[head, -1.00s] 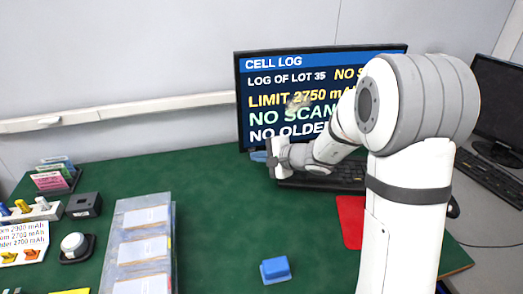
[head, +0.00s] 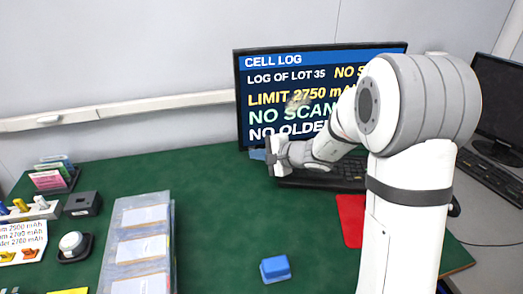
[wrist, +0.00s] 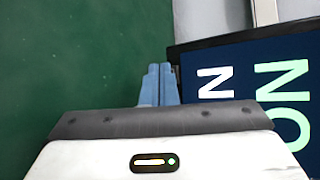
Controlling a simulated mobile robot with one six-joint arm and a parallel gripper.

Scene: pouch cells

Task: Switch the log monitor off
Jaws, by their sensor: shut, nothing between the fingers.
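The log monitor (head: 290,78) stands at the back of the green table. Its screen is lit and reads CELL LOG, LOG OF LOT 35 and LIMIT 2750. My arm hides its right and lower right part. My gripper (head: 257,155) is at the monitor's lower left corner, its blue fingers pointing left. In the wrist view my gripper (wrist: 160,72) is shut and empty, its fingertips close beside the dark bezel of the monitor (wrist: 245,75). I cannot tell whether they touch it. No power button shows clearly in either view.
A keyboard (head: 345,175) lies below the monitor, partly behind my arm. A red mat (head: 350,215) and a blue block (head: 275,269) lie in front. A tray of pouch cells (head: 165,207) stands at left. A second, dark monitor (head: 500,105) is at right. The green table (head: 225,220) is clear mid-left.

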